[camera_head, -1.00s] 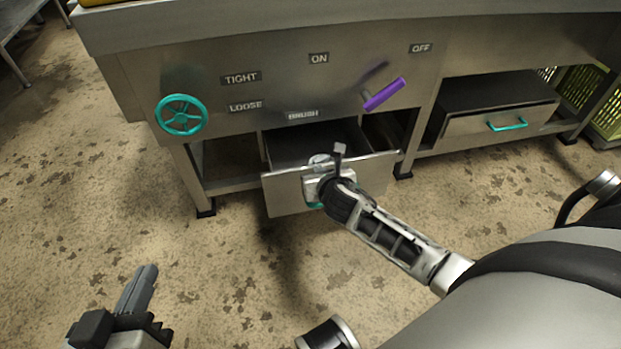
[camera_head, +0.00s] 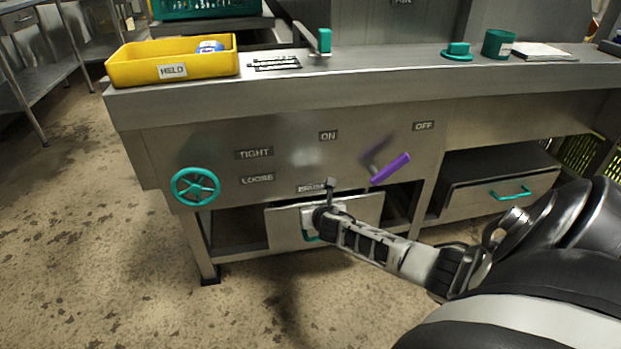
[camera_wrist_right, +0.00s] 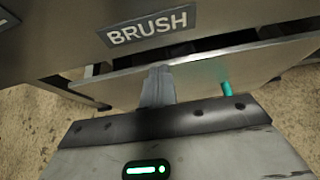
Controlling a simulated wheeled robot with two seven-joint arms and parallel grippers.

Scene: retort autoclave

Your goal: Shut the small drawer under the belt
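The small drawer (camera_head: 355,210) sits below the BRUSH label in the steel bench, with a grey front and a teal handle (camera_head: 311,237). Its front stands slightly proud of the bench face; a dark gap shows behind its top edge in the right wrist view (camera_wrist_right: 262,62). My right gripper (camera_head: 318,212) is at the drawer front. Its fingers (camera_wrist_right: 158,88) look closed together, with nothing seen between them, and reach the front panel beside the handle (camera_wrist_right: 226,82). The gripper hides part of the front and handle. My left gripper is out of view.
A purple lever (camera_head: 390,168) and a teal handwheel (camera_head: 195,187) are on the bench face. A second drawer (camera_head: 470,205) with a teal handle is at the right. A yellow HELD tray (camera_head: 120,72) stands on top. The floor at the left is clear.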

